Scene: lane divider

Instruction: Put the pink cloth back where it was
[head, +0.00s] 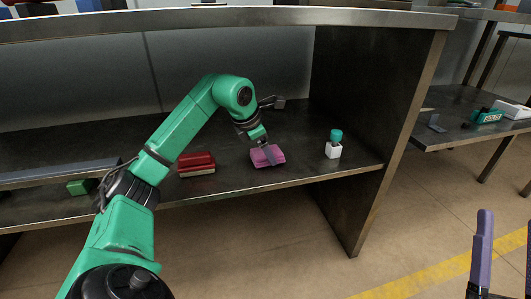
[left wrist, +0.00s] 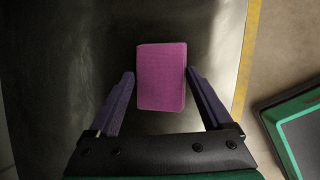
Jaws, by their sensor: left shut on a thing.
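The pink cloth (head: 267,158) is a folded pink-magenta block near the front edge of the lower shelf. My left gripper (head: 267,148) reaches down onto it from above and is shut on it. In the left wrist view the pink cloth (left wrist: 162,76) sits between the two purple fingers (left wrist: 160,82), over the dark shelf surface. I cannot tell whether it rests on the shelf or hangs just above it. My right gripper (head: 506,240) is at the lower right of the head view, away from the shelf, with its fingers apart and nothing between them.
A red folded item (head: 196,160) lies left of the cloth. A white bottle with a teal cap (head: 334,146) stands to its right. A green item (head: 79,187) is far left beside a long grey divider (head: 55,176). The upper shelf board (head: 240,17) overhangs my left arm.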

